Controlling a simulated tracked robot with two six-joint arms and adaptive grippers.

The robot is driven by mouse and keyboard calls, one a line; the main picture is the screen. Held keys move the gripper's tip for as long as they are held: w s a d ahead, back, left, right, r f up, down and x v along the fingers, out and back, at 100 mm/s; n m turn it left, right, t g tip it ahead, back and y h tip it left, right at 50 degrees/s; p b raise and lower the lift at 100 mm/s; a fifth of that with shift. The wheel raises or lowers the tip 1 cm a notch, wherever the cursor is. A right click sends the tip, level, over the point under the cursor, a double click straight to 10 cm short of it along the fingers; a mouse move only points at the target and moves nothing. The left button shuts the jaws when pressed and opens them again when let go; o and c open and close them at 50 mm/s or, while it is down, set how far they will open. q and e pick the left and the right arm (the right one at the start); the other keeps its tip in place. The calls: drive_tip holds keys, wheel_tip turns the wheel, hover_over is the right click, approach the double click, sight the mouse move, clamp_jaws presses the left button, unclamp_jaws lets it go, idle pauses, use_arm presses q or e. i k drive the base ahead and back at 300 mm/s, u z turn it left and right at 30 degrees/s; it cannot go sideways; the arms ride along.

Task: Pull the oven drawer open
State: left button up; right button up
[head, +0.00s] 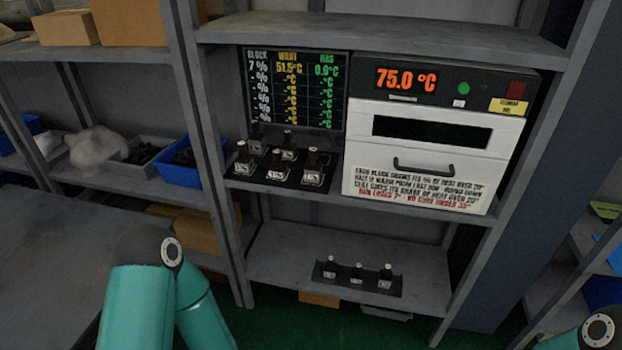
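The oven (436,136) is a white box with a black top panel, standing on the right of the middle shelf. Its panel reads 75.0 °C in orange, with a green button and a red square. The white drawer front (470,172) has a dark window and a dark bar handle (438,168) below it. The drawer front looks flush with the oven body. Only teal links of my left arm show at the lower left, and a bit of my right arm at the lower right corner. Neither gripper is in the picture.
Left of the oven, a screen (294,88) stands behind several valve blocks on a black tray (262,178). A lower shelf holds 3 more blocks on a dark mat (334,283). Grey shelf posts flank the oven. Blue bins (180,172) and boxes fill the left shelves.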

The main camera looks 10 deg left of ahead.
sight(466, 193)
drive_tip(key=k, duration=1.3)
drive_tip(key=u, duration=0.35)
drive_tip(key=i, duration=1.95)
drive_tip(key=z, duration=0.4)
